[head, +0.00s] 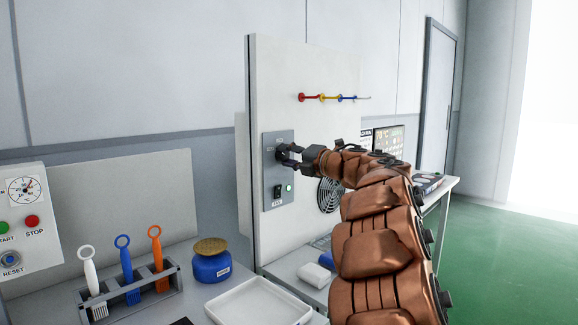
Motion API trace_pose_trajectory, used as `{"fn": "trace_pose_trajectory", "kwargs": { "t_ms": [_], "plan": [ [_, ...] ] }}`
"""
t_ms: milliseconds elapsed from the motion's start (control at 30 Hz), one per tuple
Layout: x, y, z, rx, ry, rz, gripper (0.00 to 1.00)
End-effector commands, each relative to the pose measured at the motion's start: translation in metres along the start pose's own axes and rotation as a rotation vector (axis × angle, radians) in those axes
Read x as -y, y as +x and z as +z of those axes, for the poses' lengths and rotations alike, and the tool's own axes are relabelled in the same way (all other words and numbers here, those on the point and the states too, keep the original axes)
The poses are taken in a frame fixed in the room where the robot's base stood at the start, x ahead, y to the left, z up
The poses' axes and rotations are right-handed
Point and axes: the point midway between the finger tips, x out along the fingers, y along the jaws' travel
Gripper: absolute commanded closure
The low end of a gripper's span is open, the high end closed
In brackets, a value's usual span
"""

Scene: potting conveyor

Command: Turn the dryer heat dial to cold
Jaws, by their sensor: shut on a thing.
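A grey control plate (270,190) is mounted on the upright white panel (262,90) in the middle of the head view. It carries a dark dial, mostly hidden by my fingers, with small labels too tiny to read. Below the dial are a black switch (277,192) and a lit green light (289,187). My gripper (285,155) reaches in from the right and is shut on the dial. The dial's pointer and setting cannot be made out.
A round fan grille (329,194) sits right of the plate, behind my arm. Coloured hooks (325,97) stick out above. On the bench are a white tray (262,304), a blue jar (212,267) and a rack (130,297) of brushes. A button box (28,225) is at left.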

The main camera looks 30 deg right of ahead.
Motion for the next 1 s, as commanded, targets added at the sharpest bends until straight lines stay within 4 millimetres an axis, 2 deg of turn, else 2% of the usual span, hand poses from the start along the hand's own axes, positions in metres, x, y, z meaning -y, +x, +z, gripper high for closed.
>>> {"fn": "trace_pose_trajectory", "kwargs": {
  "t_ms": [300, 800, 833, 1000],
  "plan": [
    [0.0012, 0.0004, -0.0009, -0.002, -0.105, -0.001, 0.97],
    [0.0002, 0.0003, -0.0002, -0.001, -0.120, -0.001, 0.97],
    [0.0001, 0.0003, -0.0002, -0.001, -0.120, -0.001, 0.60],
    [0.0001, 0.0002, -0.0001, -0.001, -0.119, -0.001, 0.42]
  ]
}}
